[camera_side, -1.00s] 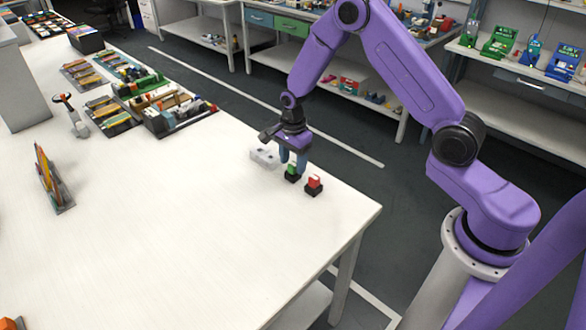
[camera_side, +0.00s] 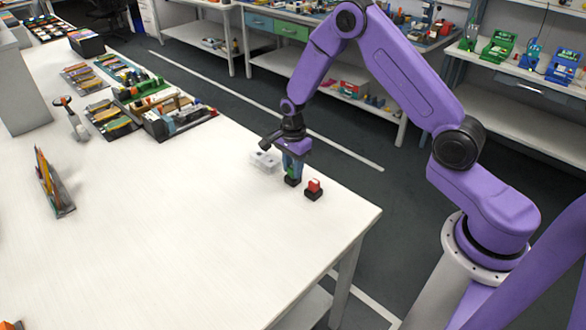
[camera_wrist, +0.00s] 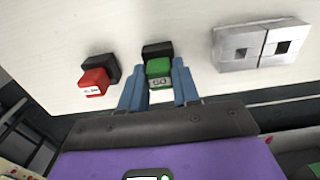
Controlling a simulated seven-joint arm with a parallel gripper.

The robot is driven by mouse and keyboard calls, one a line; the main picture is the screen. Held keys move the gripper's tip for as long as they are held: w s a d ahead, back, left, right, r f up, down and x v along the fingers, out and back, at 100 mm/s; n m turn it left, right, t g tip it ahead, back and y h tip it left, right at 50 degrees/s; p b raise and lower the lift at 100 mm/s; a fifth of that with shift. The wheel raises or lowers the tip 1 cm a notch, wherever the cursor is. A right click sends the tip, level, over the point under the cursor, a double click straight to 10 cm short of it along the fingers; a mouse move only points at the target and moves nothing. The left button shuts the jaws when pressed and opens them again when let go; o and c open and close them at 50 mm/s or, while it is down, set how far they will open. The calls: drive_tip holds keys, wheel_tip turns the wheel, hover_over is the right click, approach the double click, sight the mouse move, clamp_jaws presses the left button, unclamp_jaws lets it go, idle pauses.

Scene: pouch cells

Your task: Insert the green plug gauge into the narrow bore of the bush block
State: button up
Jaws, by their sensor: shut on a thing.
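The green plug gauge (camera_wrist: 158,70) stands in its small black holder (camera_wrist: 157,49). In the side view the green gauge (camera_side: 291,170) shows small between my fingers, low over the table. My gripper (camera_wrist: 160,90) is shut on it, one blue finger on each side; it also shows in the side view (camera_side: 293,166). The bush block (camera_wrist: 258,45) is a pale metal block to the right in the wrist view, with two square openings of differing look. In the side view the bush block (camera_side: 265,160) lies just left of my gripper, apart from it.
A red gauge (camera_wrist: 95,83) in a black holder stands close beside the green one, also seen in the side view (camera_side: 314,186). The table's edge is near. Trays of coloured parts (camera_side: 170,113) lie farther left. The white tabletop (camera_side: 170,230) in front is clear.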

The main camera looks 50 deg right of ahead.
drive_tip(key=shift+r, duration=0.35)
wheel_tip(320, 180, up, 2)
drive_tip(key=shift+r, duration=0.1)
drive_tip(key=s+r, duration=1)
drive_tip(key=s, duration=0.4)
drive_tip(key=w+f, duration=0.2)
drive_tip(key=w, duration=0.9)
drive_tip(key=w+f, duration=0.2)
drive_tip(key=w, duration=1)
drive_tip(key=shift+w, duration=0.25)
drive_tip(key=shift+f, duration=2.85)
clamp_jaws()
drive_tip(key=shift+f, duration=1.55)
